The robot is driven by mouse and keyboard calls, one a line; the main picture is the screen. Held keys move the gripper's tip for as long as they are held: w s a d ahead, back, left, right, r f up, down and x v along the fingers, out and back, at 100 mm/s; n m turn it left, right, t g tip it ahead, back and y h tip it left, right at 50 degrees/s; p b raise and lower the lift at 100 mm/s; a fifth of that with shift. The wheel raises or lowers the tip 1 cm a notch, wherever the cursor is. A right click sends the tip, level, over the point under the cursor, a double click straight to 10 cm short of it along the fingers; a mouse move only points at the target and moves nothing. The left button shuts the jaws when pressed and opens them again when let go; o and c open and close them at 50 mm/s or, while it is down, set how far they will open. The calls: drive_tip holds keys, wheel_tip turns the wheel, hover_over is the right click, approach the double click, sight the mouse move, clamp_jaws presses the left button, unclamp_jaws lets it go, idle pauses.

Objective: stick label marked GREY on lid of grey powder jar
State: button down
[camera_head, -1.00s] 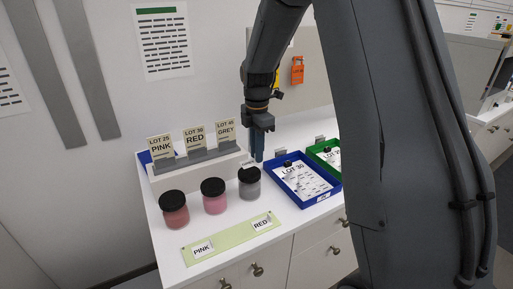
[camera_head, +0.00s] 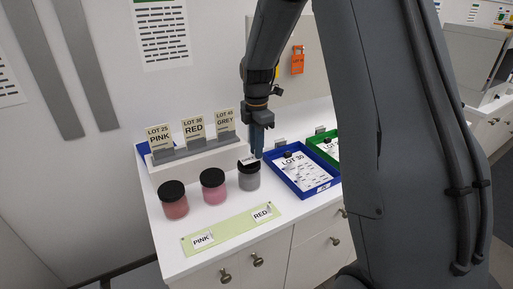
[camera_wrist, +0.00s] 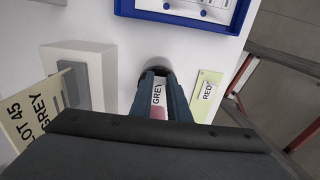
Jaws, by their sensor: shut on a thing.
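The grey powder jar (camera_head: 249,181) stands at the right end of a row of jars and has a black lid (camera_head: 249,170). My gripper (camera_head: 258,154) is right above and beside that lid, pointing down. It is shut on the small white GREY label (camera_head: 248,160), which shows at the lid's top in the head view. In the wrist view the label (camera_wrist: 158,95) reads GREY between my fingers (camera_wrist: 160,105), and a dark lid edge (camera_wrist: 153,71) shows just beyond. I cannot tell whether the label touches the lid.
A red jar (camera_head: 173,205) and a pink jar (camera_head: 213,190) stand left of the grey one. A pale green strip (camera_head: 232,231) with PINK and RED labels lies in front. A blue tray (camera_head: 325,187) is close on the right; lot cards (camera_head: 192,132) stand behind.

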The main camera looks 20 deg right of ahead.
drive_tip(key=shift+f, duration=0.6)
idle(0.4)
drive_tip(key=c, duration=1.6)
unclamp_jaws()
drive_tip(key=shift+r+p, duration=1.9)
drive_tip(key=shift+r, duration=1.15)
